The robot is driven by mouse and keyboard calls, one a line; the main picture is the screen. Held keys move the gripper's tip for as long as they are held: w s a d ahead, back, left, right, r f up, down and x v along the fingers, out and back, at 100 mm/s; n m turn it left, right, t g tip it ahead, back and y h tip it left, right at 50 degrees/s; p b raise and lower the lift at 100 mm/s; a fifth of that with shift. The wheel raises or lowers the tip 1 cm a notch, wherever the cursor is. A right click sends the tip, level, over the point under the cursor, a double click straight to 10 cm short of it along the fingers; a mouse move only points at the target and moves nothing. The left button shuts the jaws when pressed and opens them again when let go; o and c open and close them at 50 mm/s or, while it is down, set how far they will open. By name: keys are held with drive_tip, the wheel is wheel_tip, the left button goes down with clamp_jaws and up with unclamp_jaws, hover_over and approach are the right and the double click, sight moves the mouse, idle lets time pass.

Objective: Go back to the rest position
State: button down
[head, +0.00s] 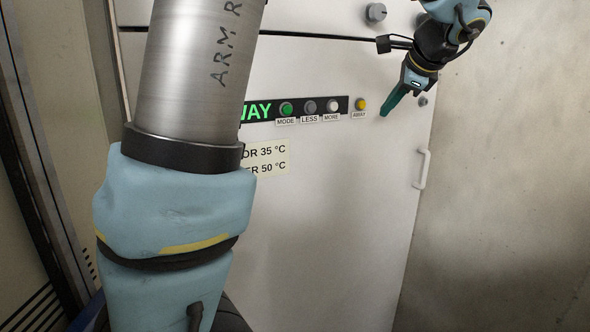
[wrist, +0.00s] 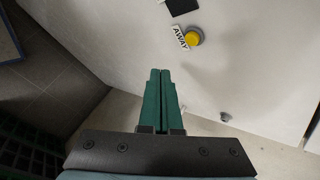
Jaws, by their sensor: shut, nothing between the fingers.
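My gripper (head: 386,112) is at the upper right of the head view, its green fingers in front of the white cabinet (head: 330,235), just to the right of and slightly below the yellow button (head: 361,104) labelled AWAY. In the wrist view my gripper (wrist: 160,72) has its two green fingers side by side and closed, with nothing between them. The yellow button (wrist: 194,36) shows there above and to the right of the fingertips, apart from them. My arm covers part of the cabinet's display in the head view.
A panel strip holds a green MODE button (head: 287,109), a grey LESS button (head: 310,107) and a white MORE button (head: 333,106). The display's visible letters end in "WAY". A knob (head: 376,12) sits higher. A handle (head: 423,169) juts from the cabinet's right side. A concrete wall (head: 515,180) stands at right.

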drive_tip(key=shift+s+d, duration=0.3)
drive_tip(key=shift+s, duration=0.35)
drive_tip(key=s+a+f+n+g, duration=0.3)
drive_tip(key=a+f+n+g, duration=0.35)
drive_tip(key=a+f, duration=0.9)
drive_tip(key=s+a+f+n+h, duration=0.2)
drive_tip(key=s+a+f+n, duration=0.7)
drive_tip(key=a+n, duration=0.3)
drive_tip(key=shift+s+n+h+p, duration=0.3)
drive_tip(key=shift+s+n, duration=0.15)
drive_tip(key=shift+n, duration=0.1)
drive_tip(key=shift+a+f+g, duration=0.1)
drive_tip(key=shift+g, duration=0.15)
